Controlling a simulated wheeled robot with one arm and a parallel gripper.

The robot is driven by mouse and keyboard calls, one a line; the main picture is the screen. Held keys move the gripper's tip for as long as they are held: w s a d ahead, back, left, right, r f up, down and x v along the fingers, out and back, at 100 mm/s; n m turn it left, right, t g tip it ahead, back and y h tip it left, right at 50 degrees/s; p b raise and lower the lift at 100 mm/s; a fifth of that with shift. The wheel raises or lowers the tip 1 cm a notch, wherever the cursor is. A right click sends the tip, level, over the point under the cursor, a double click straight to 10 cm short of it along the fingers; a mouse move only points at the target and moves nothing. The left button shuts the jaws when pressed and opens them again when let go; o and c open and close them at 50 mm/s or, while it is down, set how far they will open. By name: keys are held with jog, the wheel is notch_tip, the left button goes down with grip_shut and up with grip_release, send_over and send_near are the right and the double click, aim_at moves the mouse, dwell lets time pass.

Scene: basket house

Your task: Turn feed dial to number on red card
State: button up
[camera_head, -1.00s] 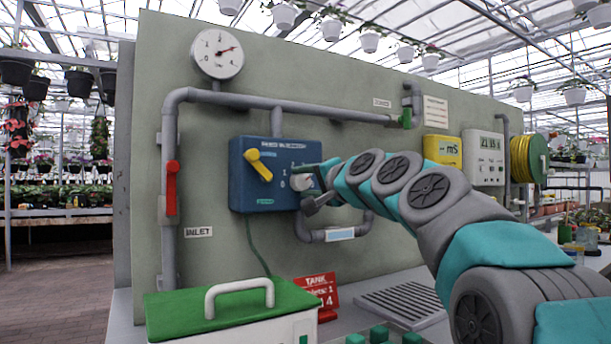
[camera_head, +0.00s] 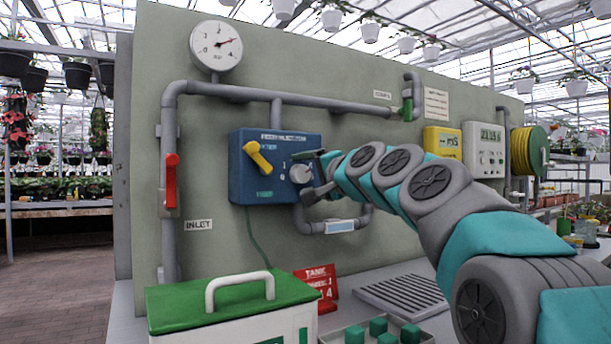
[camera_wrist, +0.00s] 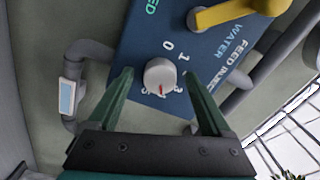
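The feed dial is a round grey knob (camera_wrist: 160,77) with a red mark, on the blue feed injector box (camera_head: 255,180). The dial (camera_head: 301,173) also shows in the head view. My gripper (camera_wrist: 159,73) is open, with one green finger on each side of the dial and visible gaps to it. It also shows in the head view (camera_head: 314,175). The red card (camera_head: 318,282) reads TANK, with a 1 and, below, a 4; the rest is unclear.
A yellow lever (camera_head: 258,157) sits on the box left of the dial. A red valve handle (camera_head: 171,180) is on the left pipe, and grey pipe runs below the box. A green-lidded container (camera_head: 230,300) and a tray of green blocks (camera_head: 380,335) stand in front.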

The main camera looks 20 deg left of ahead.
jog(key=b+v, duration=0.1)
jog(key=v, duration=0.6)
jog(key=shift+s+d+b, duration=0.25)
jog(key=shift+d+b, duration=0.05)
dwell(0.5)
